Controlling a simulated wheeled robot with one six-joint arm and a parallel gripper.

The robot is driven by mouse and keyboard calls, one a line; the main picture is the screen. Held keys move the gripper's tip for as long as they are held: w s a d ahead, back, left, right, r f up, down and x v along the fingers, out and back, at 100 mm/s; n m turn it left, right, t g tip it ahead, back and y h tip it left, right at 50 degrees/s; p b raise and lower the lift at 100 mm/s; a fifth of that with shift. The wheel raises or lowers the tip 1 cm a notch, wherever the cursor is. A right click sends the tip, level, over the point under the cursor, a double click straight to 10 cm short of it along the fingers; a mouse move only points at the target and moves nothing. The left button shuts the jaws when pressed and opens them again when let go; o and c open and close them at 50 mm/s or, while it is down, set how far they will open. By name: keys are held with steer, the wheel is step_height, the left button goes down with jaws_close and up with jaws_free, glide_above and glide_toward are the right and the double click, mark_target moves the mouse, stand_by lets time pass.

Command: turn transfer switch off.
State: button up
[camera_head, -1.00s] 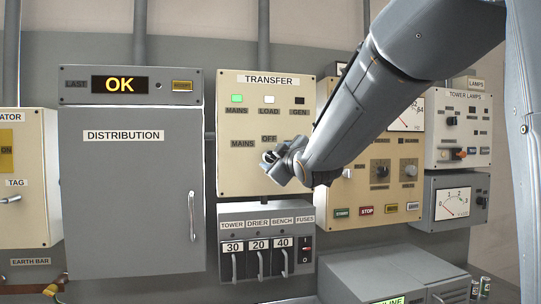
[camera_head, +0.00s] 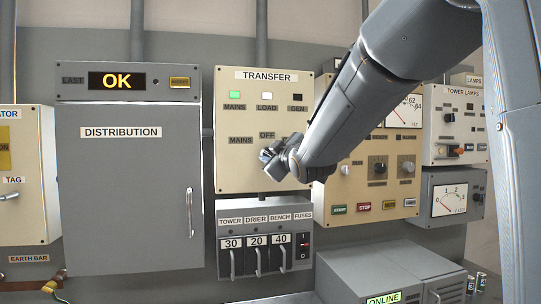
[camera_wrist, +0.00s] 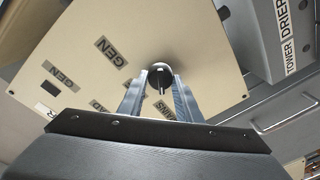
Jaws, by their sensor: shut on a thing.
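The beige TRANSFER panel (camera_head: 236,170) is on the wall in the middle of the head view. Its MAINS lamp (camera_head: 235,95) is green, its LOAD lamp (camera_head: 267,96) is white and its GEN lamp (camera_head: 298,98) is dark. My gripper (camera_head: 268,158) is at the panel just below the OFF label (camera_head: 267,135) and hides the transfer switch there. In the wrist view the dark round switch knob (camera_wrist: 160,74) sits between my two fingers (camera_wrist: 160,92), which are shut on it. Which label the knob points to I cannot tell.
The grey DISTRIBUTION cabinet (camera_head: 125,200) stands left of the panel. A fuse box (camera_head: 264,211) with several handles is directly below. A beige panel with meters (camera_head: 400,165) is at right, partly behind my arm. A grey ONLINE unit (camera_head: 385,270) sits at lower right.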

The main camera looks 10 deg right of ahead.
steer(key=m+b, duration=0.2)
steer(key=m, duration=0.4)
steer(key=shift+f+t, duration=0.15)
steer(key=shift+t, duration=0.15)
steer(key=m+b, duration=0.2)
steer(key=m, duration=0.3)
steer(key=shift+m+h, duration=0.3)
steer(key=shift+m, duration=0.1)
steer(key=shift+b, duration=0.3)
steer(key=o, duration=1)
steer(key=shift+o, duration=0.2)
steer(key=s+b, duration=0.1)
steer(key=s, duration=0.6)
steer(key=shift+s+d+f+b, duration=0.25)
steer(key=shift+s+f+b, duration=0.05)
steer(key=shift+s+b, duration=0.1)
